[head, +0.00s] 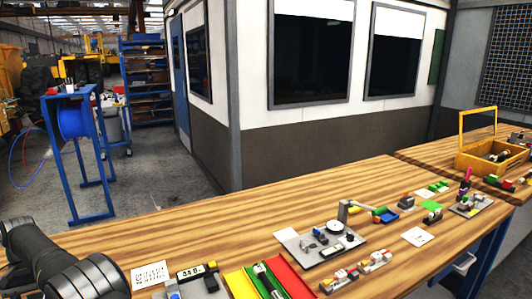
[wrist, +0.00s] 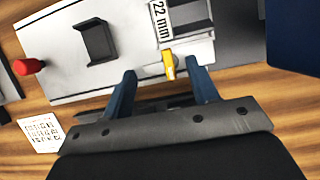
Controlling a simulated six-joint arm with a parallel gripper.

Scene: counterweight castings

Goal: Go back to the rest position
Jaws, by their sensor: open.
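My gripper (wrist: 165,82) shows in the wrist view with its two dark blue fingers spread apart. No held object shows between them. The fingertips are over or beside the near edge of a pale device plate (wrist: 60,50). A small yellow piece (wrist: 168,65) lies just beyond the gap between the fingertips, below a "22 mm" label (wrist: 162,20). I cannot tell whether a finger touches the plate. In the head view my dark arm is at the lower left, and the gripper is not visible there.
A black bracket (wrist: 96,42), a red knob (wrist: 28,66) and a printed card (wrist: 42,133) are near the gripper. In the head view, a striped tray (head: 238,285), a grey fixture plate (head: 300,250), a blue bin (head: 385,216) and an open yellow box (head: 470,163) occupy the wooden bench (head: 180,225).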

